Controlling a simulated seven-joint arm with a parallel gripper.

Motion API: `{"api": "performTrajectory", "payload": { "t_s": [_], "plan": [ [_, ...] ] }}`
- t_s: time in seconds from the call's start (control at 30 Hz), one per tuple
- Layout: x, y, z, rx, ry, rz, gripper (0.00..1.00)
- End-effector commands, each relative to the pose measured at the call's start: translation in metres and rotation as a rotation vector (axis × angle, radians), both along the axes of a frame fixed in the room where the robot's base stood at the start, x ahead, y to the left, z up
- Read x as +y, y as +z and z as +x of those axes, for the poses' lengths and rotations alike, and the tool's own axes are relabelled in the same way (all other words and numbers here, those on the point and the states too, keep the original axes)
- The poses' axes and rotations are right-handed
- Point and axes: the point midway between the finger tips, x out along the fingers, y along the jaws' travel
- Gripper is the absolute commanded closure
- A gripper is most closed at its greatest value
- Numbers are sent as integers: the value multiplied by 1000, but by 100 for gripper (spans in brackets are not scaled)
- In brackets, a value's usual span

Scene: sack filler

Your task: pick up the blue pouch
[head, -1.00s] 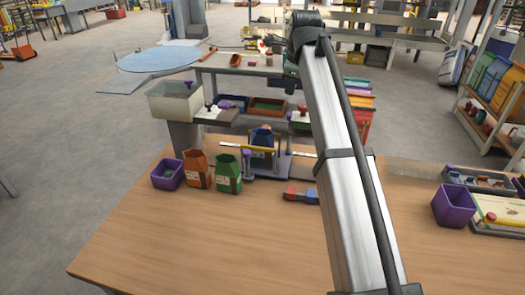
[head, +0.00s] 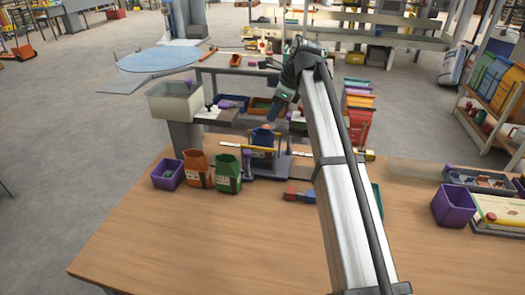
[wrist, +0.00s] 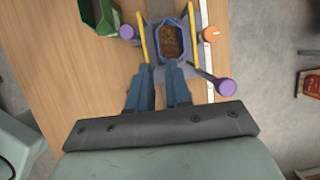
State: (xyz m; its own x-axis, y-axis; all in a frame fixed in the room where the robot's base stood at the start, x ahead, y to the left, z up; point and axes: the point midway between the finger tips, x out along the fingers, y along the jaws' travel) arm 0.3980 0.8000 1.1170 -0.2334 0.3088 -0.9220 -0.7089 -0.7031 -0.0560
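The blue pouch (head: 262,138) stands upright in the filler stand at the far side of the wooden table. In the wrist view the blue pouch (wrist: 157,47) is seen from above, open at the top, with brown filling inside, between two yellow bars. My gripper (head: 270,117) is just above the pouch in the head view. In the wrist view my gripper (wrist: 159,68) has its two blue-grey fingers apart with nothing between them. Their tips are at the pouch's near edge; I cannot tell whether they touch it.
An orange pouch (head: 196,168) and a green pouch (head: 228,172) stand left of the stand, beside a purple bin (head: 167,175). The table's front (head: 230,245) is clear.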

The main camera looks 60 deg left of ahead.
Motion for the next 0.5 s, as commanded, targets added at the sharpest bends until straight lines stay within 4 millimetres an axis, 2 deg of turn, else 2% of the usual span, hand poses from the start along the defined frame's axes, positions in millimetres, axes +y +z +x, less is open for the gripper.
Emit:
{"api": "performTrajectory", "payload": {
  "t_s": [0.3, 0.5],
  "plan": [
    [16, -50, -12, -1, -1, -2, 82],
    [20, -62, -15, -2, -1, 1, 82]
  ]
}}
